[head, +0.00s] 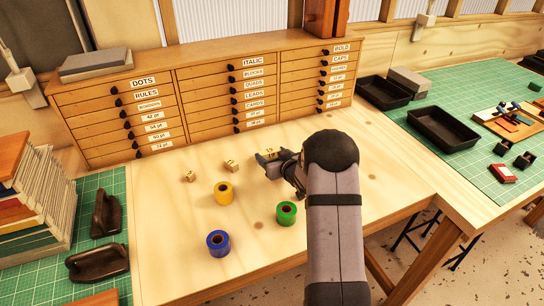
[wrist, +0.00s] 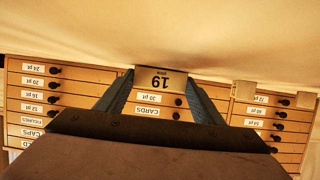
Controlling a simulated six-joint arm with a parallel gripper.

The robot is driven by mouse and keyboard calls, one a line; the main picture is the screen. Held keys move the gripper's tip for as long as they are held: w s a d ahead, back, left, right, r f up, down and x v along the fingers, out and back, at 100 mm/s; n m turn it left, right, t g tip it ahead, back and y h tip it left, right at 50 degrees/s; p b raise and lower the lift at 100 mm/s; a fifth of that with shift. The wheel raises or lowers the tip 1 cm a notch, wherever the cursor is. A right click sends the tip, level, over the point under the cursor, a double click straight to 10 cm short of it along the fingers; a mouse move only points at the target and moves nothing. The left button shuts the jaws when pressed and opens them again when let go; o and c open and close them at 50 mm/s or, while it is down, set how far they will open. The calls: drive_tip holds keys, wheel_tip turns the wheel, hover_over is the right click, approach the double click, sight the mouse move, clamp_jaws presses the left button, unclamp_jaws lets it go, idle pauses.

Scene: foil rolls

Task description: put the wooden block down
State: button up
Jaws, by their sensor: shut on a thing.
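My gripper (head: 272,157) is over the back part of the wooden table, in front of the drawer cabinet. It is shut on a wooden block (wrist: 160,80) marked 19, which sits between the two fingertips in the wrist view, where my gripper (wrist: 160,92) also shows. In the head view the held wooden block (head: 268,153) is partly hidden by the fingers. I cannot tell whether its underside touches the table. Two similar small blocks stand to its left in the head view, a nearer one (head: 231,166) and a farther one (head: 189,176).
A yellow roll (head: 223,194), a green roll (head: 287,213) and a blue roll (head: 218,244) stand on the table in front of the blocks. The drawer cabinet (head: 215,100) closes off the back. Bare tabletop (head: 385,165) lies right of my arm.

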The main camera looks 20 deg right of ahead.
drive_tip(key=shift+s+a+f, duration=0.1)
drive_tip(key=shift+s+f, duration=0.15)
drive_tip(key=shift+f, duration=0.35)
drive_tip(key=o, duration=1.1)
drive_tip(key=shift+f, duration=0.15)
drive_tip(key=shift+c, duration=0.2)
drive_tip(key=shift+r+p, duration=0.3)
drive_tip(key=shift+r, duration=0.2)
drive_tip(key=v, duration=0.4)
drive_tip(key=b+v, duration=0.1)
drive_tip(key=v, duration=0.3)
drive_tip(key=r+b+v, duration=0.1)
drive_tip(key=v, duration=0.2)
drive_tip(key=shift+s+r, duration=0.1)
drive_tip(key=shift+s, duration=0.1)
